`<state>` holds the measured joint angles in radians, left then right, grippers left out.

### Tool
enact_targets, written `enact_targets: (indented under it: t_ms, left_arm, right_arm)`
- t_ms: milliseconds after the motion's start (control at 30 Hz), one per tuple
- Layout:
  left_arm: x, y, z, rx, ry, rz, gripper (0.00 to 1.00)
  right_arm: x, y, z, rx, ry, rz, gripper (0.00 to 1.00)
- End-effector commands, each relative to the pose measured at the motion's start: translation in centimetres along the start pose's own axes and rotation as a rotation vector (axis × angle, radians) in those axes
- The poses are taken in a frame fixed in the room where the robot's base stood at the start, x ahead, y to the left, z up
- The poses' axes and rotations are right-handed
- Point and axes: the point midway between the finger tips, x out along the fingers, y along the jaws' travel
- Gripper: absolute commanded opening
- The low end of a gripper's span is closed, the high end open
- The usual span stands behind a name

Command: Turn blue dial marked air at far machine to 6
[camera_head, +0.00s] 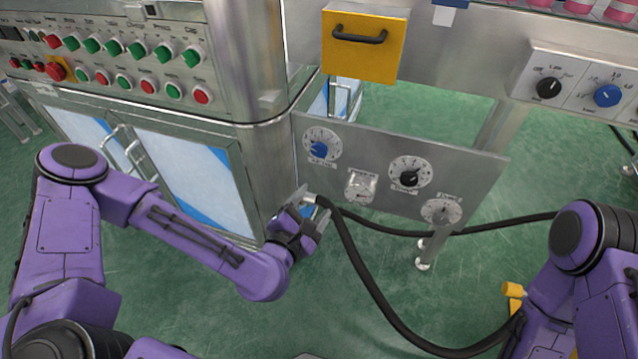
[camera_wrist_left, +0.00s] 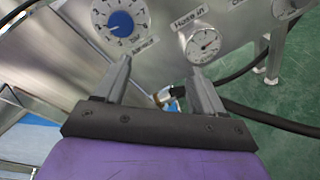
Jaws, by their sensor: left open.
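A blue dial (camera_head: 318,150) with a round white scale sits at the upper left of a grey metal panel (camera_head: 462,178). It also shows in the left wrist view (camera_wrist_left: 121,22), beyond the left fingertip, with its label too small to read surely. A second blue dial (camera_head: 607,95) is on a white plate at the right. My left gripper (camera_head: 310,206) is below the panel's lower left corner. In the left wrist view the gripper (camera_wrist_left: 158,68) is open, with nothing held and its fingers apart from the dial. My right gripper is out of view.
A gauge (camera_head: 360,187), a black dial (camera_head: 409,172) and another gauge (camera_head: 441,211) share the panel. A black hose (camera_head: 365,275) runs from a metal fitting (camera_wrist_left: 165,97) close to my left gripper. A cabinet with buttons (camera_head: 120,50) stands at left. A yellow drawer (camera_head: 362,48) is above.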

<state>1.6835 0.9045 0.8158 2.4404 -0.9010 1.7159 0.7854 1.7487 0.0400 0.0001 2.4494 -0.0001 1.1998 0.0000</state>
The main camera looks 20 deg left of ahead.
Motion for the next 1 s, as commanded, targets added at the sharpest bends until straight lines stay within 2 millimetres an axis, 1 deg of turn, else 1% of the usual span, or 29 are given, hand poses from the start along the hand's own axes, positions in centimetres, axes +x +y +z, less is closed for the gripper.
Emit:
enact_targets:
  t_ms: [33,100,200,267,500,633,767,1000]
  left_arm:
    - [0.9,1.3,-0.7,-0.078,-0.028,0.081,0.69]
    - [1.3,3.5,-0.1,-0.153,-0.064,0.153,0.69]
    - [2.1,4.9,0.5,-0.187,-0.085,0.189,0.69]
    - [3.0,5.2,0.7,-0.186,-0.085,0.190,0.69]
    - [8.3,6.0,1.0,-0.183,-0.083,0.185,0.69]
    - [10.4,6.4,1.1,-0.182,-0.082,0.183,0.69]
    - [11.5,6.6,1.2,-0.181,-0.082,0.181,0.69]
    - [11.6,6.6,1.2,-0.182,-0.081,0.180,0.69]
  right_arm:
    - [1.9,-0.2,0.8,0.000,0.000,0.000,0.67]
    - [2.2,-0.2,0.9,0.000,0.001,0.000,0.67]
    - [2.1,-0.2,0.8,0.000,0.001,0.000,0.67]
    - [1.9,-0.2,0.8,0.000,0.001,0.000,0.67]
    - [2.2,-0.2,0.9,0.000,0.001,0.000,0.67]
    - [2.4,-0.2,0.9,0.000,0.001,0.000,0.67]
    - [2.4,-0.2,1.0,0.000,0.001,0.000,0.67]
    - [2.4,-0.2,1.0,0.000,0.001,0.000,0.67]
